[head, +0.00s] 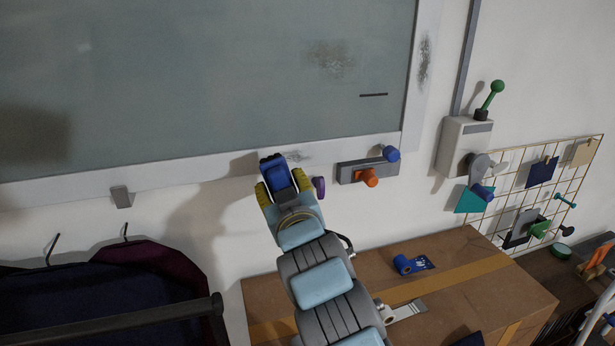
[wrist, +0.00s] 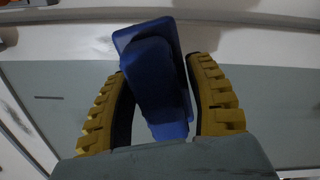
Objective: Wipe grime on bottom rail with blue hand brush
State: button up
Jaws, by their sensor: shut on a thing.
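My gripper (head: 281,182), with yellow ribbed fingers, is shut on the blue hand brush (head: 273,168). In the wrist view the brush (wrist: 152,75) sits tilted between both fingers. The brush's far end overlaps the pale bottom rail (head: 190,170) of the large grey-green panel (head: 200,80). Contact with the rail cannot be told. A dark grime smudge (head: 296,156) lies on the bottom rail just right of the brush. Part of it may be hidden behind the brush.
Other dark smudges mark the panel (head: 331,60) and its right rail (head: 424,60). Right of my gripper are a purple knob (head: 319,187) and a grey wall plate (head: 352,173) with orange and blue knobs. A cardboard box (head: 262,303) stands below. A grey clip (head: 121,196) hangs under the rail.

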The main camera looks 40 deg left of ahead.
aim_at(297, 157)
jog(key=shift+s+a+y, duration=0.3)
jog(key=shift+s+a, duration=0.15)
jog(key=shift+s, duration=0.1)
jog(key=shift+a, duration=0.2)
jog(key=shift+x, duration=2.75)
jog(key=shift+x, duration=0.95)
jog(key=shift+w+f, duration=0.1)
jog(key=shift+w, duration=0.05)
jog(key=shift+w+d+f+b, duration=0.1)
jog(key=shift+w+d+b, duration=0.2)
jog(key=shift+w+d, duration=0.55)
jog(key=shift+w+d+r+b, duration=0.1)
jog(key=shift+w+d+b, duration=0.15)
jog(key=shift+w+d, duration=0.6)
jog(key=shift+w+d+f+b, duration=0.1)
jog(key=shift+w+d+b, duration=0.35)
jog(key=shift+w, duration=0.75)
jog(key=shift+d, duration=0.1)
jog(key=shift+w+d, duration=0.1)
